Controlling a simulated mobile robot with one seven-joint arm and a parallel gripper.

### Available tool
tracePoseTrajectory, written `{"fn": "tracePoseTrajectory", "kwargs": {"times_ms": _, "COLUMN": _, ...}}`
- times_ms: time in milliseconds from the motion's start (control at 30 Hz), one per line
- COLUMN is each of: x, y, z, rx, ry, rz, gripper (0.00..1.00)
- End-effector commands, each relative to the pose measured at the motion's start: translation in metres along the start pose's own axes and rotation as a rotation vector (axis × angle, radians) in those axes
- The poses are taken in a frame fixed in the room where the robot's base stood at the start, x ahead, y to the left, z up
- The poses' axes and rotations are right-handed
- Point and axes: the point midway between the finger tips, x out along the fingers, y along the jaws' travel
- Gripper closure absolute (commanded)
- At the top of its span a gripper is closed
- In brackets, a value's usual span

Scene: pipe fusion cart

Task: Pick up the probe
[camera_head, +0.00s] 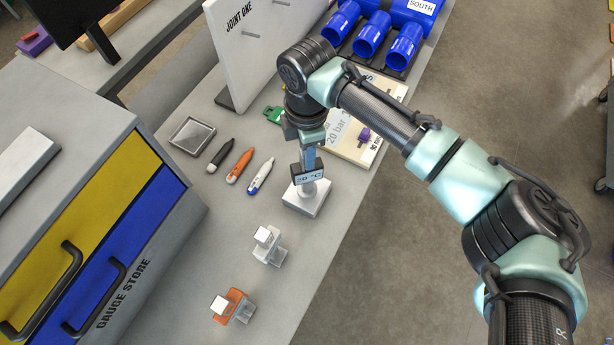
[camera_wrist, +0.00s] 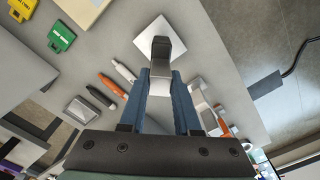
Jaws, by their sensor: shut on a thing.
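The probe (camera_head: 308,175) has a dark head with a small display that reads a temperature in °C. It is upright over a pale square base (camera_head: 294,200) on the grey bench. My gripper (camera_head: 310,158) comes down from above and is shut on the probe's upper part. In the wrist view the blue fingers of my gripper (camera_wrist: 162,82) flank the grey body of the probe (camera_wrist: 160,70), with its dark end beyond them. The pale base (camera_wrist: 150,32) shows behind it. I cannot tell whether the probe touches the base.
Black, orange and white pens (camera_head: 240,165) and a square tray (camera_head: 192,135) lie left of the probe. White (camera_head: 268,245) and orange (camera_head: 232,306) clamp-like pieces stand nearer. A card reading "20 bar" (camera_head: 345,130) lies behind, near the upright "JOINT ONE" panel (camera_head: 260,45).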

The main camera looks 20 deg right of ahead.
Motion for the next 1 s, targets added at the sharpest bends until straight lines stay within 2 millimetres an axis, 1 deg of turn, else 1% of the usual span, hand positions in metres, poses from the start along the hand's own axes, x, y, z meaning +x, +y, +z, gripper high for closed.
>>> {"fn": "tracePoseTrajectory", "kwargs": {"times_ms": 433, "x": -0.001, "y": 0.001, "z": 0.0, "rx": 0.0, "ry": 0.0, "rz": 0.002, "gripper": 1.0}}
{"fn": "tracePoseTrajectory", "kwargs": {"times_ms": 533, "x": -0.006, "y": 0.001, "z": 0.0, "rx": 0.0, "ry": 0.001, "rz": 0.003, "gripper": 1.0}}
{"fn": "tracePoseTrajectory", "kwargs": {"times_ms": 667, "x": -0.025, "y": 0.001, "z": 0.0, "rx": -0.001, "ry": 0.001, "rz": 0.005, "gripper": 1.0}}
{"fn": "tracePoseTrajectory", "kwargs": {"times_ms": 900, "x": -0.073, "y": 0.001, "z": 0.0, "rx": 0.0, "ry": 0.0, "rz": 0.006, "gripper": 1.0}}
{"fn": "tracePoseTrajectory", "kwargs": {"times_ms": 1000, "x": -0.088, "y": 0.001, "z": 0.0, "rx": -0.001, "ry": 0.0, "rz": 0.003, "gripper": 1.0}}
